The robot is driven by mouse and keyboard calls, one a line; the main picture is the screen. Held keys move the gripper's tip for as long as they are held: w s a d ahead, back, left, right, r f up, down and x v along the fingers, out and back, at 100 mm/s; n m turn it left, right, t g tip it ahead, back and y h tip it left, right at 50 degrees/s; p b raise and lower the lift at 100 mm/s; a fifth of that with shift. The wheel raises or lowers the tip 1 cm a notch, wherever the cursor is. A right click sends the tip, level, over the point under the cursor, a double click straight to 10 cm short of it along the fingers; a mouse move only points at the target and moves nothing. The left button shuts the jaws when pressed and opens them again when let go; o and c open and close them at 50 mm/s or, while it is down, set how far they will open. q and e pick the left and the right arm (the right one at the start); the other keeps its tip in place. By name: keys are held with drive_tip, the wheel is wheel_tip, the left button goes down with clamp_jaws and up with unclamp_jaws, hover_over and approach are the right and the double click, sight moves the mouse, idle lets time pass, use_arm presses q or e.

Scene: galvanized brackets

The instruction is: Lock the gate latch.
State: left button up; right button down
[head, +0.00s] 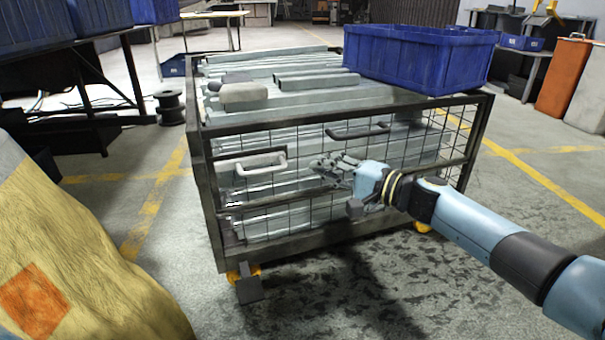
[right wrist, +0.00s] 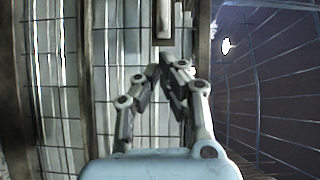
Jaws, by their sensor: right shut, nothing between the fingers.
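A wire-mesh cage cart (head: 205,215) holds grey metal pieces. Its front gate carries a light grey handle (head: 262,163) at the left and a dark handle (head: 358,130) farther right. I cannot tell for sure which part is the gate latch. My right gripper (head: 322,164) is in front of the mesh, to the right of the light handle and below the dark one. In the right wrist view its fingertips (right wrist: 164,62) meet, shut and empty. A metal fitting (right wrist: 163,22) lies just beyond them, with a small visible gap. My left gripper is out of view.
A blue crate (head: 420,60) stands on the cart's right end, above my right arm. A draped cloth (head: 75,260) is at the lower left. A dark spool (head: 171,106) stands left of the cart.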

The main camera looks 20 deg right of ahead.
sight(251, 166)
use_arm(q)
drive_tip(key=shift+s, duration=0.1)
use_arm(e)
drive_tip(key=shift+w+a, duration=0.25)
drive_tip(key=shift+a, duration=0.45)
drive_tip(key=shift+w+a, duration=0.25)
drive_tip(key=shift+a, duration=0.45)
drive_tip(key=shift+w+a, duration=0.25)
drive_tip(key=shift+a, duration=0.45)
drive_tip(key=shift+a, duration=0.15)
drive_tip(key=a, duration=0.4)
drive_tip(key=shift+w+a, duration=0.1)
drive_tip(key=shift+a, duration=0.05)
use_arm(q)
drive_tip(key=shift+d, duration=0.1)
